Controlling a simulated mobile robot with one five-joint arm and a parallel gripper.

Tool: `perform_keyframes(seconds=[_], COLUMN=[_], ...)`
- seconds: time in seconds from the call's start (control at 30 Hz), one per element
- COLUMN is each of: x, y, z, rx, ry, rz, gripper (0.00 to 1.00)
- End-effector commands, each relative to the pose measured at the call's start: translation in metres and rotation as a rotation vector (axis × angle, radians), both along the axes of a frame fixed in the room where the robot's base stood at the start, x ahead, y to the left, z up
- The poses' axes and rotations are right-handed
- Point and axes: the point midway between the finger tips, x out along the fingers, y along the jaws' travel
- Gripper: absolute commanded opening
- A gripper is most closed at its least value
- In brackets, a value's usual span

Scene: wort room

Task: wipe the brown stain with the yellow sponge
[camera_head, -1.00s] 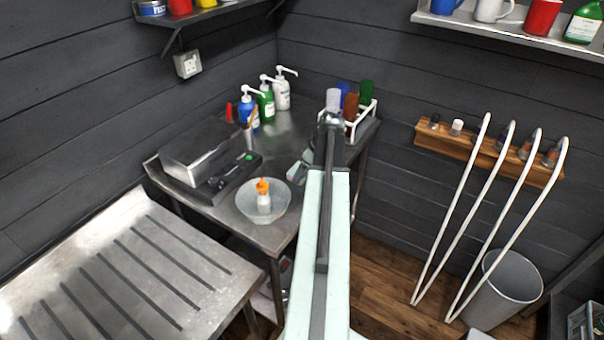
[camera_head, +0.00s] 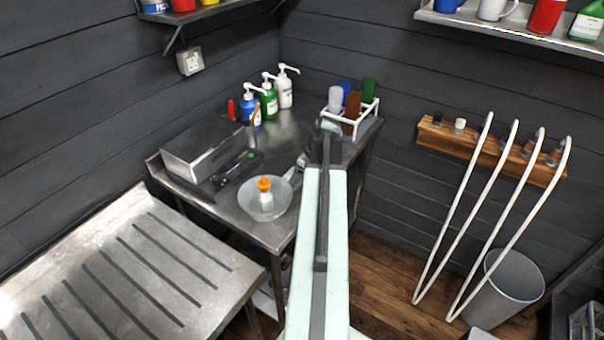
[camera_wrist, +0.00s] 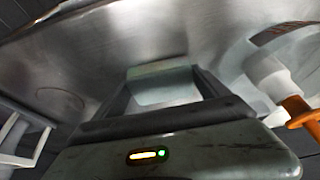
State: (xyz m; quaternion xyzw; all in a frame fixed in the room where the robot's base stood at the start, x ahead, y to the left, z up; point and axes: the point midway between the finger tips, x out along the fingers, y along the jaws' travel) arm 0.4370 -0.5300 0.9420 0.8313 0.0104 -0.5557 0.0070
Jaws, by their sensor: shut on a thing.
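My gripper (camera_wrist: 165,92) is shut on a pale block, which I take to be the yellow sponge (camera_wrist: 160,70); its colour looks washed out, with a faint yellow-green upper edge. In the head view, the gripper hangs below my arm's end over the steel table (camera_head: 285,128), between the bowl and the white rack, mostly hidden by the arm. I cannot tell whether the sponge touches the table. A faint round dark outline (camera_wrist: 60,101) lies on the steel left of the sponge in the wrist view. I cannot make out a clear brown stain in either view.
A glass bowl (camera_head: 254,208) with an orange-topped white bottle (camera_head: 266,197) stands left of the gripper. A white rack (camera_head: 368,117) of coloured cups is behind it. Several pump bottles (camera_head: 268,100) stand at the back; a metal box (camera_head: 203,150) is at left.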

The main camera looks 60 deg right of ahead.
Motion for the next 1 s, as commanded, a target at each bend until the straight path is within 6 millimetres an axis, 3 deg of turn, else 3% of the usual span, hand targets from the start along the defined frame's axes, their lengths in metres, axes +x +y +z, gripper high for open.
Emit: perform_keyframes(seconds=[0.57, 1.0], x=[0.0, 0.0], y=[0.0, 0.0], z=[0.06, 0.067], rx=[-0.001, -0.001], ry=[-0.001, -0.001], rz=[0.0, 0.0], gripper=[0.53, 0.53])
